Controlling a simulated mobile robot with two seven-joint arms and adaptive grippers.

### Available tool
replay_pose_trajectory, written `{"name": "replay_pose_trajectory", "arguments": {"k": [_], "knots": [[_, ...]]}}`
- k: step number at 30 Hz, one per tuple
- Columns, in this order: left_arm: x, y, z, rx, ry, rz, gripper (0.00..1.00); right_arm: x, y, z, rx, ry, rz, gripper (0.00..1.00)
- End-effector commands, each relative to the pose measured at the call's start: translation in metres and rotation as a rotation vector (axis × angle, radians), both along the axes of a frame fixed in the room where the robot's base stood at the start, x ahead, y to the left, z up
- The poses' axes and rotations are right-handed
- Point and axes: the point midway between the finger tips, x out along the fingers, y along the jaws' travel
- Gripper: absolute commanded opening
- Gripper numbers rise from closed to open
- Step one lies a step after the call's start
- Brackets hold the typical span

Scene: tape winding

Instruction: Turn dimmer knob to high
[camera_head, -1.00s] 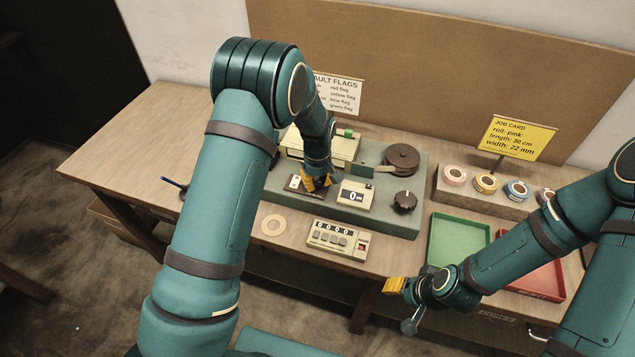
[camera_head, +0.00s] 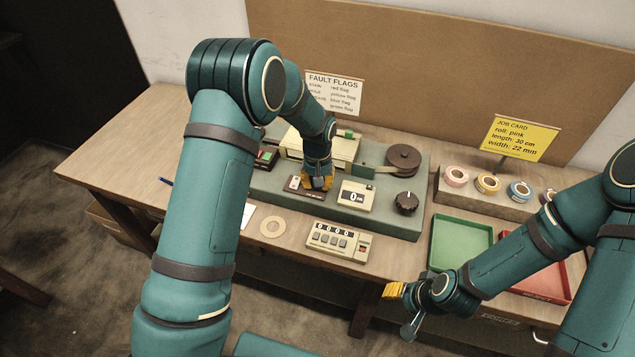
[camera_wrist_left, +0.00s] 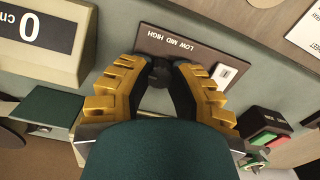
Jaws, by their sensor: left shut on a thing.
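The dimmer is a small dark plate (camera_wrist_left: 148,40) marked LOW, MID and HIGH, on the grey-green machine base. In the left wrist view its dark knob (camera_wrist_left: 160,76) sits between the yellow fingers of my left gripper (camera_wrist_left: 158,66), which is shut on it. Which mark the knob points to cannot be told. In the head view my left gripper (camera_head: 317,183) points down onto the plate and hides the knob. My right gripper (camera_head: 393,290) hangs off the table's front edge, away from the dimmer; its opening is unclear.
A display reading 0 (camera_head: 357,195) stands just right of the dimmer. A black dial (camera_head: 406,203) and brown disc (camera_head: 403,157) are farther right. Green (camera_head: 461,243) and red trays (camera_head: 540,277) are at right.

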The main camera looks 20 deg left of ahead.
Motion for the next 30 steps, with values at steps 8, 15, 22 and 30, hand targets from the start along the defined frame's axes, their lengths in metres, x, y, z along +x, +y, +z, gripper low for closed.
{"name": "replay_pose_trajectory", "arguments": {"k": [8,15,22,30], "knots": [[0.0,0.0,0.0,0.0,-0.001,-0.004,0.0,0.0,0.0,0.0,0.0,0.0,0.0,0.47],[0.0,0.0,0.0,0.0,0.0,-0.003,0.56,0.0,0.0,0.0,0.0,0.0,0.0,0.47],[0.0,0.0,0.0,0.0,0.0,-0.002,0.56,0.0,0.0,0.0,0.0,0.0,0.0,0.47],[0.001,0.0,0.029,0.0,-0.004,-0.002,0.56,0.0,0.0,0.0,0.0,0.0,0.0,0.47]]}}
